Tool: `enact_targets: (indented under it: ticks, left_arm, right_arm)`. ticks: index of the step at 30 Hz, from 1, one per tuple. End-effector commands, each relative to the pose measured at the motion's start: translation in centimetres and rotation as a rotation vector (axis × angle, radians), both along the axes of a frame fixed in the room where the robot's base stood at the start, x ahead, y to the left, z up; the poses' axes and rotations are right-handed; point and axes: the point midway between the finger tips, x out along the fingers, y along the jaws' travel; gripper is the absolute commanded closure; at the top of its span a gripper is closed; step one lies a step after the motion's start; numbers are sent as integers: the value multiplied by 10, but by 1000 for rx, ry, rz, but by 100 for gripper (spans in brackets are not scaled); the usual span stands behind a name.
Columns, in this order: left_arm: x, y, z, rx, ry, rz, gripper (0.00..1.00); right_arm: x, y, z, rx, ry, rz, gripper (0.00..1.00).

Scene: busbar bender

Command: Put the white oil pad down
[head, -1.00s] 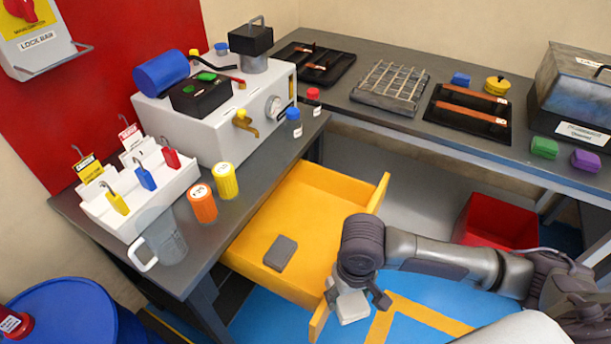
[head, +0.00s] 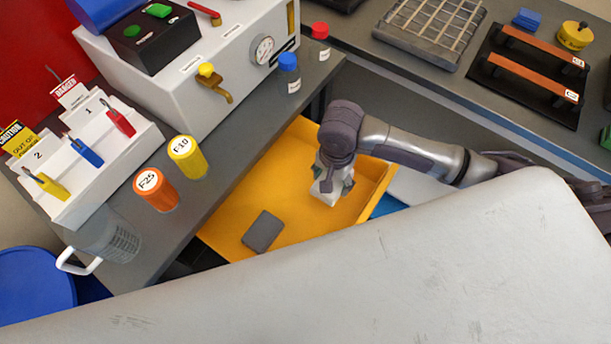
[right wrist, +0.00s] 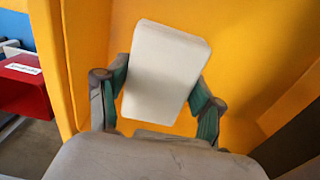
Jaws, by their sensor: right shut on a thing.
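The white oil pad (right wrist: 166,72) is held between the two green-lined fingers of my right gripper (right wrist: 160,92) in the right wrist view. In the head view the pad (head: 325,195) shows under the right gripper (head: 334,186), over the right part of the open yellow drawer (head: 285,190). I cannot tell whether the pad touches the drawer floor. A dark grey pad (head: 263,231) lies flat in the drawer, left of and nearer than the gripper. My left gripper is not in view.
The drawer floor between the grey pad and the gripper is clear. A red bin (right wrist: 24,84) shows beyond the drawer in the right wrist view.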

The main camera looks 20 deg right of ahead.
Motion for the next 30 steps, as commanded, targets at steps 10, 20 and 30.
enact_targets:
  ticks: [10,20,30]
  left_arm:
    - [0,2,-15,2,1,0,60]
    - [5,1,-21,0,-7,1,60]
    - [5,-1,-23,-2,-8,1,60]
  right_arm:
    - [65,36,-45,0,-1,2,61]
    - [75,41,-75,-2,1,4,61]
    - [75,41,-91,0,-1,5,61]
